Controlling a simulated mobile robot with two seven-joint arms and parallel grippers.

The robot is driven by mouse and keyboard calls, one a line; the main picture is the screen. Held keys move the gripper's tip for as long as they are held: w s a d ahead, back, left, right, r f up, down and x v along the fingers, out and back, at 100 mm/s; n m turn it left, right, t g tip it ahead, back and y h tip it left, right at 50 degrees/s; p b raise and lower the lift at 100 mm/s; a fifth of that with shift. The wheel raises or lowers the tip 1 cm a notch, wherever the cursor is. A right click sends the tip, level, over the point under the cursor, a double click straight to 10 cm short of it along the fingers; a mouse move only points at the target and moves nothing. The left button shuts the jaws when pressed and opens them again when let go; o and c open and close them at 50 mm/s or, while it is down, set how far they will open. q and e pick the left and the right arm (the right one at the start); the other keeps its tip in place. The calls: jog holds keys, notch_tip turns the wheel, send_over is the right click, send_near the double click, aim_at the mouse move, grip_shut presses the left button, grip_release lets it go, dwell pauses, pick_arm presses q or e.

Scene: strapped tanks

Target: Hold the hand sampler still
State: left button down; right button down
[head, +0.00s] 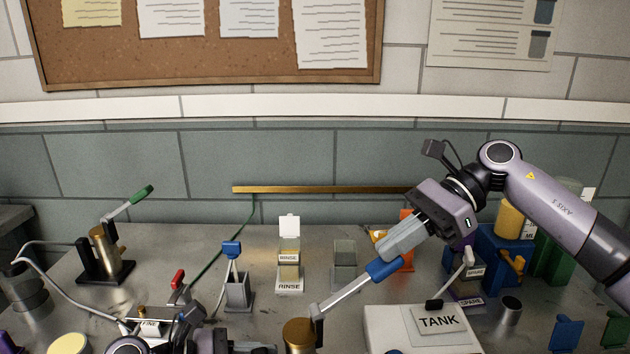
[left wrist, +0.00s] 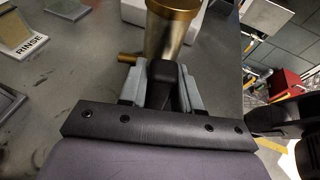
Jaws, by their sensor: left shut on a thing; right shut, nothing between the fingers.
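The hand sampler is a steel cylinder with a brass top (head: 299,334) and a silver lever with a blue handle (head: 384,269) that slants up to the right. In the left wrist view its cylinder (left wrist: 168,38) stands just beyond the fingers. My left gripper (left wrist: 160,85) is shut on the sampler's dark grip block; in the head view its arm is at the bottom edge. My right gripper (head: 388,252) is shut and empty, its fingertips at the blue handle's upper end; I cannot tell whether they touch it. The sampler's lower part is hidden in the head view.
A white tank (head: 385,330) labelled TANK stands right of the sampler. RINSE containers (head: 289,275) stand behind it. A similar device with a green handle (head: 142,193) sits at far left. Blue and green holders (head: 566,333) are at right. Some bare metal bench shows between them.

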jog(key=shift+s+a+r, duration=0.1)
jog(key=shift+a+r, duration=0.25)
jog(key=shift+r, duration=0.2)
jog(key=shift+d+r, duration=0.3)
jog(key=shift+d, duration=0.1)
jog(key=v, duration=0.6)
dwell(0.5)
jog(key=shift+w+d+f+x, duration=0.1)
jog(key=shift+f+x, duration=0.1)
jog(key=shift+x, duration=0.95)
jog(key=shift+w+d+f+x, duration=0.1)
jog(key=shift+f+x, duration=0.05)
jog(key=shift+x, duration=1)
jog(key=shift+d+f+x, duration=0.1)
jog(key=shift+f+x, duration=0.1)
jog(key=shift+x, duration=1)
